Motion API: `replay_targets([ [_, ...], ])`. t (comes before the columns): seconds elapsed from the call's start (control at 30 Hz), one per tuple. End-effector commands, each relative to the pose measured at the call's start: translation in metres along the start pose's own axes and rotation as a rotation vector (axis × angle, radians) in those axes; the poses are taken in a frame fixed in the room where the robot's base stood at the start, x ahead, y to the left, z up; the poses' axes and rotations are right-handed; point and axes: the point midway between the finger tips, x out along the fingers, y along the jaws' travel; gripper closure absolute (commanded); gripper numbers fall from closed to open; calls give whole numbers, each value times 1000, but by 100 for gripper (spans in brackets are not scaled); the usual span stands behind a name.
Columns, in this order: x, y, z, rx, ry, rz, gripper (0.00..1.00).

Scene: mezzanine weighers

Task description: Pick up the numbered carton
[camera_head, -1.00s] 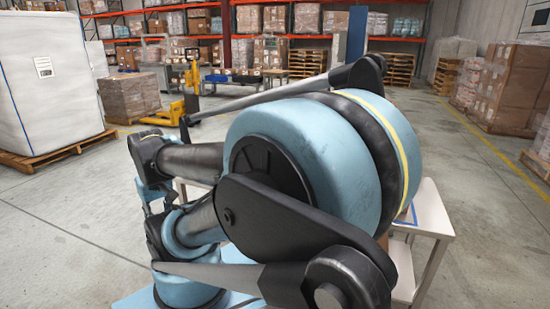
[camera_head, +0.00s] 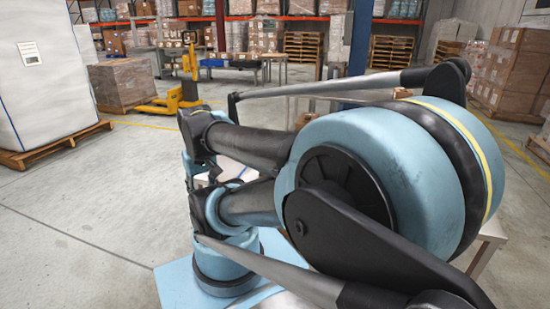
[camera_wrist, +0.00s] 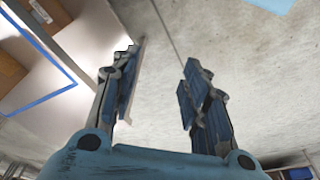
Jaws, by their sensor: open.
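My gripper (camera_wrist: 160,62) is open and empty in the wrist view, with bare concrete floor showing between its fingers. Two brown cardboard surfaces show at the left of that view, one at the left edge (camera_wrist: 8,72) and one near the top (camera_wrist: 52,14). They are on a white tabletop (camera_wrist: 65,85), to the left of my gripper and apart from it. No number is readable on either, so I cannot tell which is the numbered carton. In the head view my arm covers the middle and hides most of the table.
A blue line (camera_wrist: 45,50) marks the white tabletop. In the head view, a white wrapped load (camera_head: 45,80) on a pallet stands left. A yellow pallet truck (camera_head: 180,95) and a wrapped carton stack (camera_head: 122,82) stand behind. The floor between is clear.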

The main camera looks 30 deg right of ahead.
Motion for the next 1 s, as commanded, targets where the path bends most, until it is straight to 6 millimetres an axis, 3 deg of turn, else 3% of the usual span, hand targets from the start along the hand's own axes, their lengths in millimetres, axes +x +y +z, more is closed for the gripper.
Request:
replay_targets([
  [0.17, -14, 10, -14, -26, -10, 8, 57],
  [0.47, -59, 55, -81, -158, -53, 24, 57],
  [0.77, -88, 124, -148, -301, -100, 20, 57],
  [1.0, -99, 195, -192, -415, -134, 3, 57],
])
